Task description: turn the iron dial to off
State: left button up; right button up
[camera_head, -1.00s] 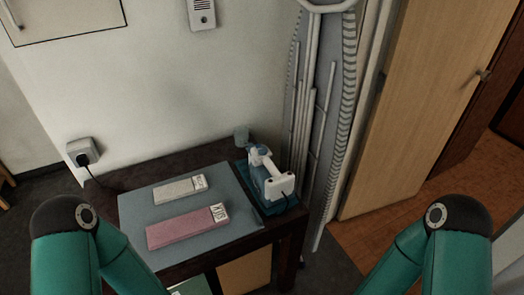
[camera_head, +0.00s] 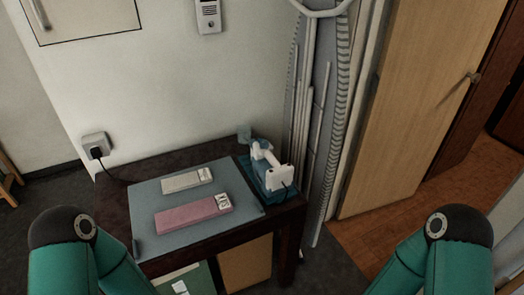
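The iron (camera_head: 268,169) is white and blue and stands at the right end of a small dark table, on a blue-green base. Its dial is too small to make out. My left arm (camera_head: 75,245) shows at the lower left and my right arm (camera_head: 445,245) at the lower right, both green with dark joints. Both grippers are out of the picture. Neither arm is near the iron.
The dark table (camera_head: 120,208) carries a grey mat (camera_head: 157,240) with a pink box (camera_head: 190,215) and a pale box (camera_head: 187,180). A folded ironing board (camera_head: 338,120) leans behind the iron. A wall socket (camera_head: 96,146) with a plug is at left. A wooden door (camera_head: 430,100) stands right.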

aim_at(264, 143)
jog(key=u, duration=0.35)
jog(key=k, duration=0.2)
jog(key=u, duration=0.35)
jog(key=i, duration=0.6)
